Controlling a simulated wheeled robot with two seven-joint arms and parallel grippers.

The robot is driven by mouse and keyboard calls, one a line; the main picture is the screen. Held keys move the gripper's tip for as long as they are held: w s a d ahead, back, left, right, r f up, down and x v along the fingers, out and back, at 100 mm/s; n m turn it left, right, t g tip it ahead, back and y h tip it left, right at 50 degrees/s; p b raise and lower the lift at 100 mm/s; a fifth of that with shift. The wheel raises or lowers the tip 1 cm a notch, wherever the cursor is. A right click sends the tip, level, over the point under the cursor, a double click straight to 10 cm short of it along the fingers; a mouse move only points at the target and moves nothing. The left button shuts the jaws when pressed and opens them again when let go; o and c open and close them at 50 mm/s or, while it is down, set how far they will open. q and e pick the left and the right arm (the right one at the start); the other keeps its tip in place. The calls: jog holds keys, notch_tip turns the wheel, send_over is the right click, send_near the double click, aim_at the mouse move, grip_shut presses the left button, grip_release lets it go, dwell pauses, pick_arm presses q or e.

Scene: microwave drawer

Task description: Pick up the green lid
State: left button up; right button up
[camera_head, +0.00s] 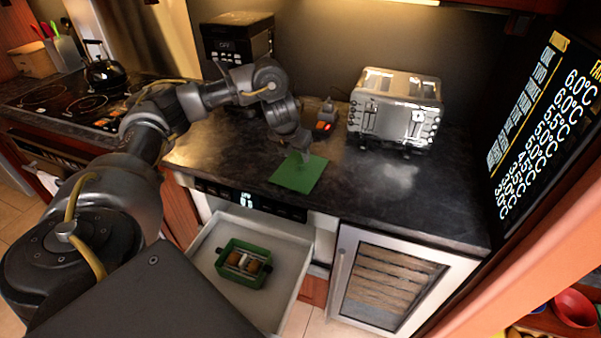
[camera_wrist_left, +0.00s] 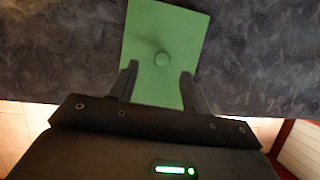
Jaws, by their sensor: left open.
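The green lid (camera_head: 297,175) is a flat square lying on the dark counter near its front edge. My left gripper (camera_head: 303,155) is above the lid's far part in the head view. I cannot tell whether the fingers touch the lid. My right gripper is not in view.
Below the counter an open white drawer (camera_head: 212,243) holds a green container (camera_head: 231,273) with brown food items. A silver toaster (camera_head: 395,108) stands behind and right of the lid, and a dark appliance (camera_head: 238,38) at the back. The counter right of the lid (camera_head: 400,190) is clear.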

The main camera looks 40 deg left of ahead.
aim_at(300, 163)
pick_arm(q)
jog(key=x, duration=0.5)
jog(key=shift+d, duration=0.15)
jog(key=shift+c, duration=0.5)
grip_shut()
